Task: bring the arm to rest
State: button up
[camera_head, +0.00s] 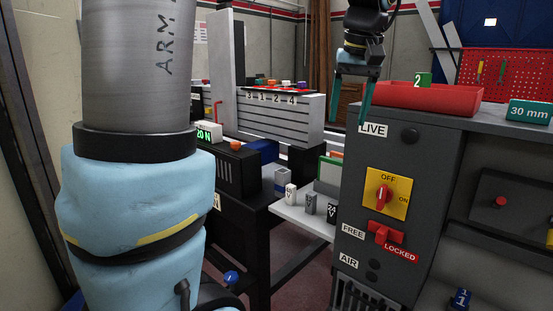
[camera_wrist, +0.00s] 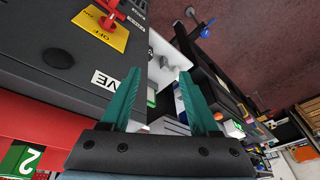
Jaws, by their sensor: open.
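My gripper (camera_head: 370,92) hangs in the upper right of the head view, above and in front of the grey cabinet (camera_head: 408,165) with the LIVE label. Its two teal fingers point down and stand apart with nothing between them. In the wrist view my gripper (camera_wrist: 164,95) also shows open and empty, with the cabinet corner to the left of the fingers. A large part of my arm, grey and light blue, fills the left of the head view.
The cabinet bears a red switch on a yellow plate (camera_head: 400,192) and a red FREE/LOCKED lever (camera_head: 385,234). A red tray (camera_head: 425,97) and a 30 mm block (camera_head: 529,111) sit on top. A white shelf (camera_head: 290,211) holds small weights. A slotted grey block (camera_head: 265,120) stands behind.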

jog(key=s+a+f, duration=0.3)
jog(key=a+f, duration=0.8)
jog(key=s+a+f+g, duration=0.1)
jog(key=s+a+f, duration=0.3)
jog(key=a+f, duration=0.6)
notch_tip(320, 180, down, 2)
jog(key=shift+s+a+f+g+h, duration=0.25)
jog(key=shift+s+a+g+h, duration=0.05)
jog(key=shift+a+h, duration=0.1)
